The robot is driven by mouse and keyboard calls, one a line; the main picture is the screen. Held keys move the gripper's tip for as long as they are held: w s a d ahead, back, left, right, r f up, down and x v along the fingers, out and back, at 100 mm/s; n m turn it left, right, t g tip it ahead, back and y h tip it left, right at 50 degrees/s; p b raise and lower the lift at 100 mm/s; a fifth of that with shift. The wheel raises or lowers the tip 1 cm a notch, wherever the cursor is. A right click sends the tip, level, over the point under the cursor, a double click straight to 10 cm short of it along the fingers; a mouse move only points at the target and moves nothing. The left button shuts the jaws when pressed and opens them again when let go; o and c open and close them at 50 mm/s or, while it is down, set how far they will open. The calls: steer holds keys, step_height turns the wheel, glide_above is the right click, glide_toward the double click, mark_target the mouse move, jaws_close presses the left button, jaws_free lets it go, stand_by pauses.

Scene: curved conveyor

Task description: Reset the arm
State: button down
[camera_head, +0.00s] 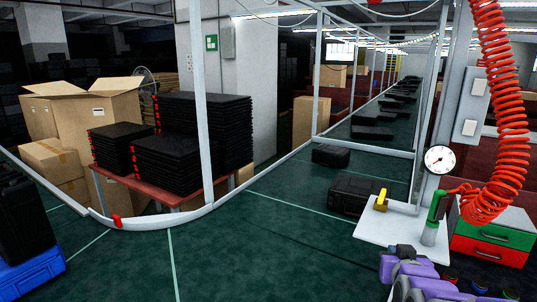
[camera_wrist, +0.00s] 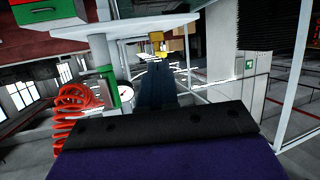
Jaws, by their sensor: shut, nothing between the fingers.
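My arm (camera_head: 425,280), purple and grey, is folded low at the bottom right of the head view. No fingertips can be made out there. In the wrist view, which is turned upside down, my gripper (camera_wrist: 155,78) shows as dark narrow fingers pointing away from the camera. It is shut and empty. The fingers look clear of the white shelf and the hose. A dark purple and black part of my own arm fills the bottom of that view.
A white shelf (camera_head: 380,236) with a yellow item (camera_head: 381,200) stands close to my arm. A red coiled hose (camera_head: 498,110) and a gauge (camera_head: 438,159) are at the right. The green conveyor (camera_head: 240,250) curves ahead, with black cases (camera_head: 352,193) on it. Cardboard boxes stand behind the rail.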

steer(key=s+a+f+n+g+y, duration=0.1)
steer(key=s+a+f+g, duration=0.35)
steer(key=s, duration=0.25)
steer(key=s+a+f+g+y, duration=0.2)
steer(key=s+a+f+g, duration=0.1)
steer(key=s+a+f, duration=0.3)
steer(key=s+a+g, duration=0.2)
steer(key=s+g, duration=0.2)
steer(key=s, duration=0.6)
steer(key=s+a+n+g, duration=0.1)
steer(key=s+g, duration=0.3)
steer(key=s, duration=0.7)
steer(key=shift+a+y, duration=0.3)
steer(key=shift+a, duration=0.6)
